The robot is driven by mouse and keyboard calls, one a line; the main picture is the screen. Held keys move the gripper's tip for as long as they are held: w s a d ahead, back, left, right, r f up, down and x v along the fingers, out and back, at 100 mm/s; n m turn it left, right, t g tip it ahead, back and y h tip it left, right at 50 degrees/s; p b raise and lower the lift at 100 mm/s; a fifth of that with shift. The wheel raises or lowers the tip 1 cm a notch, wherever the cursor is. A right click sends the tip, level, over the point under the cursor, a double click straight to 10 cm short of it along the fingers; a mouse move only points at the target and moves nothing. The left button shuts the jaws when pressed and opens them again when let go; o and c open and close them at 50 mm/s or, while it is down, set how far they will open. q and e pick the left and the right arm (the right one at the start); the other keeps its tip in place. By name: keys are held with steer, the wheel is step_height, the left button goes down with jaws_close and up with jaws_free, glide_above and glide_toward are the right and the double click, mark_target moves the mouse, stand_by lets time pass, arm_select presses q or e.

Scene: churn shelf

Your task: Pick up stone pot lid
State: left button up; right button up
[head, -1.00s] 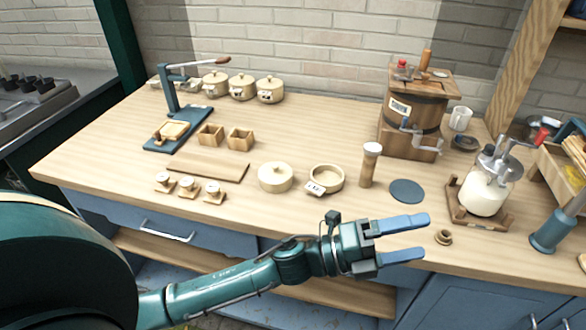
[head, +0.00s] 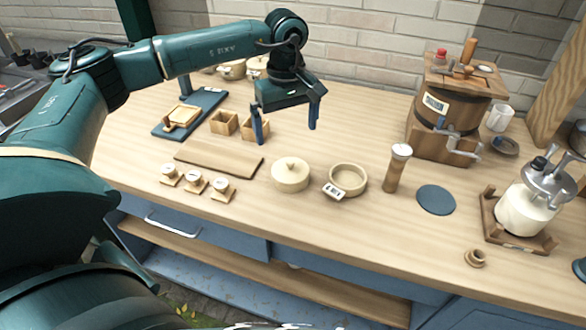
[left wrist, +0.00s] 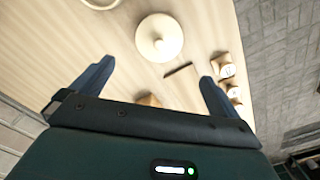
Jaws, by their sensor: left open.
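The stone pot lid (head: 290,166) is round and cream with a small knob, and it sits on a pot near the middle of the counter. In the left wrist view the lid (left wrist: 160,40) shows from above, at the top centre. My left gripper (head: 286,133) is open and empty, pointing down above the counter, with its fingers apart. In the head view its fingertips appear just behind and above the lid, not touching it. In the left wrist view the open fingers (left wrist: 155,74) lie below the lid in the picture. My right gripper is not in view.
An open round pot (head: 348,180) with a tag stands just right of the lidded pot. A wooden cylinder (head: 396,170), a dark blue disc (head: 436,200) and a wooden churn (head: 450,115) are further right. A flat board (head: 218,160) and small stamps (head: 196,183) lie left.

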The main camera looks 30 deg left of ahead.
mark_target(290, 161)
arm_select(q)
step_height(290, 161, down, 7)
steer(key=shift+s+r+p, duration=0.1)
steer(key=shift+r+p, duration=0.1)
steer(key=shift+p, duration=0.15)
steer(key=shift+d+f+p, duration=0.2)
steer(key=shift+f+p, duration=0.15)
steer(key=shift+f, duration=1)
steer(key=shift+d+f+p, duration=0.2)
steer(key=shift+f+p, duration=0.1)
steer(key=shift+f, duration=1.05)
steer(key=shift+c, duration=0.2)
steer(key=c, duration=0.9)
